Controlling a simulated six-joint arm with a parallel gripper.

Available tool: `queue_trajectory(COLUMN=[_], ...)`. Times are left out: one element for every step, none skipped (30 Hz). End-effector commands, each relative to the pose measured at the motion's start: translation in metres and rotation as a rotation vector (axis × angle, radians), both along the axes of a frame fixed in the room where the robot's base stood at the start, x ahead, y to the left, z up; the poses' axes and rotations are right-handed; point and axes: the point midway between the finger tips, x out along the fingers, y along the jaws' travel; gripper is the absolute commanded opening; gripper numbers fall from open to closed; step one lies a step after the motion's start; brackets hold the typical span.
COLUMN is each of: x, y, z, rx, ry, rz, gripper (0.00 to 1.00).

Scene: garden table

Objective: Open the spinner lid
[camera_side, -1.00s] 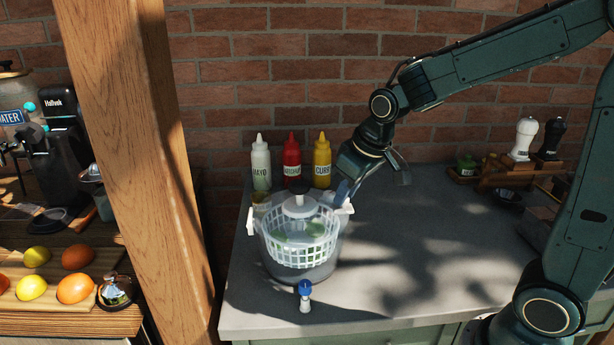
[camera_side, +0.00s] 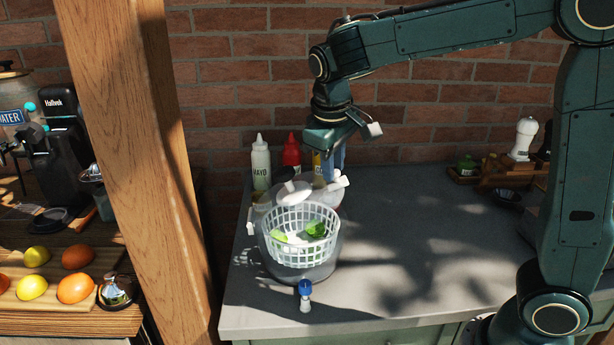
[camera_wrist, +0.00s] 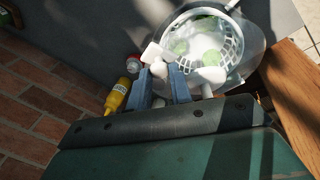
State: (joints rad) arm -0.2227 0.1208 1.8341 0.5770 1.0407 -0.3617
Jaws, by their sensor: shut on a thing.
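The salad spinner stands at the left part of the grey counter, with a clear bowl (camera_side: 322,272) and a white lattice basket (camera_side: 300,253) inside it. Green leaves (camera_side: 316,229) show in the open basket, also in the wrist view (camera_wrist: 181,46). The clear spinner lid (camera_side: 318,188) is tilted up behind the basket, its white knob (camera_side: 293,193) leaning toward the front. My gripper (camera_side: 334,173) is above the spinner's back right, shut on a white part at the lid's edge. In the wrist view my gripper's blue fingers (camera_wrist: 161,82) flank that white part; the exact contact is partly hidden.
Mayo (camera_side: 261,163), ketchup (camera_side: 291,150) and mustard (camera_wrist: 117,97) bottles stand close behind the spinner, near the brick wall. A small blue-topped object (camera_side: 305,296) stands in front. A wooden post (camera_side: 140,150) rises at left. The counter's right is mostly clear.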

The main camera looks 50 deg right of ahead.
Motion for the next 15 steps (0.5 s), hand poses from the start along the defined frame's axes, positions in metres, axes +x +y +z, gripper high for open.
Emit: queue_trajectory(x=[0.005, 0.0053, 0.0056, 0.0058, 0.0058, 0.0057, 0.0057, 0.0058, 0.0058, 0.0057, 0.0057, 0.0056, 0.0055, 0.0055, 0.0055], y=[-0.0013, -0.0007, 0.0002, 0.0008, 0.0016, 0.0021, 0.0025, 0.0029, 0.0031, 0.0031, 0.0032, 0.0032, 0.0032, 0.0033, 0.0033], z=[0.0045, 0.0055, 0.0071, 0.0081, 0.0087, 0.0094, 0.0098, 0.0101, 0.0105, 0.0106, 0.0108, 0.0108, 0.0108, 0.0108, 0.0109], rx=[-0.012, -0.016, -0.02, -0.022, -0.024, -0.026, -0.027, -0.029, -0.029, -0.029, -0.029, -0.029, -0.029, -0.029, -0.029], ry=[-0.011, -0.006, -0.001, 0.003, 0.007, 0.01, 0.012, 0.013, 0.014, 0.014, 0.014, 0.014, 0.014, 0.014, 0.015], rz=[-0.01, -0.011, -0.012, -0.013, -0.012, -0.015, -0.015, -0.015, -0.015, -0.015, -0.015, -0.015, -0.015, -0.015, -0.014], gripper=[0.0, 0.0, 0.0, 0.0, 0.0, 0.0, 0.0, 0.0, 0.0, 0.0, 0.0, 0.0, 0.0, 0.0, 0.0])
